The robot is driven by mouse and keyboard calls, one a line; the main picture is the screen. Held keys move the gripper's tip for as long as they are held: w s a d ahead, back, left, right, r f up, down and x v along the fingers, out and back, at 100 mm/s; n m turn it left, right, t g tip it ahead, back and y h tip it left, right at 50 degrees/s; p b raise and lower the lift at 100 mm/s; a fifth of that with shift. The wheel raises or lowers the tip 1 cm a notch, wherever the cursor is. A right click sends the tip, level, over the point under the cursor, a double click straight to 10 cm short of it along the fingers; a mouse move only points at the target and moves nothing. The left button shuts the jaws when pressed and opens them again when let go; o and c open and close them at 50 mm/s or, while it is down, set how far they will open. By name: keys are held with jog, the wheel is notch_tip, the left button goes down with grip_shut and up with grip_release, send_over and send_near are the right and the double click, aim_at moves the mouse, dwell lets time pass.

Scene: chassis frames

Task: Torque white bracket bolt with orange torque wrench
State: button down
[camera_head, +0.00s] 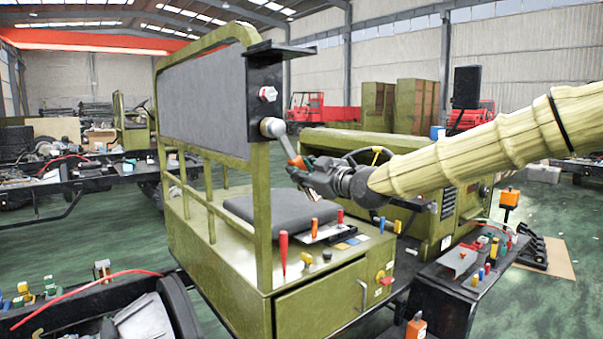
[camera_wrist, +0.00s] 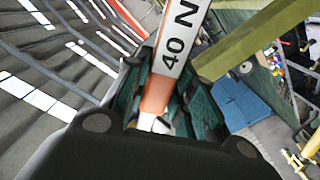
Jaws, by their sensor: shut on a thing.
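A black bracket (camera_head: 262,76) is fixed to the upper right of the green seat frame. A white bolt (camera_head: 268,94) sticks out of it. The torque wrench (camera_head: 283,140) has a grey round head at the bracket's lower edge, below the white bolt. I cannot tell whether the head sits on another bolt hidden behind it. My gripper (camera_head: 304,170) is shut on the wrench's orange handle, with the shaft slanting up and left from it. In the wrist view the wrench (camera_wrist: 180,42) shows a white "40 N" label and an orange band between the green-padded fingers (camera_wrist: 165,105).
The green cab box (camera_head: 320,298) below carries a dark seat (camera_head: 266,211), a red-handled tool (camera_head: 283,250) and several small tools. A steering wheel (camera_head: 372,155) and green dash stand behind my gripper. A dark side box (camera_head: 440,300) is at lower right. Space right of the bracket is open.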

jog(key=shift+w+d+r+n, duration=0.5)
jog(key=shift+d+r+n, duration=0.25)
jog(key=shift+n, duration=0.15)
jog(key=shift+b+v, duration=0.5)
jog(key=shift+v, duration=0.25)
jog(key=shift+s+d, duration=0.2)
jog(key=shift+s, duration=0.15)
jog(key=shift+s+d, duration=0.25)
jog(key=shift+s, duration=0.1)
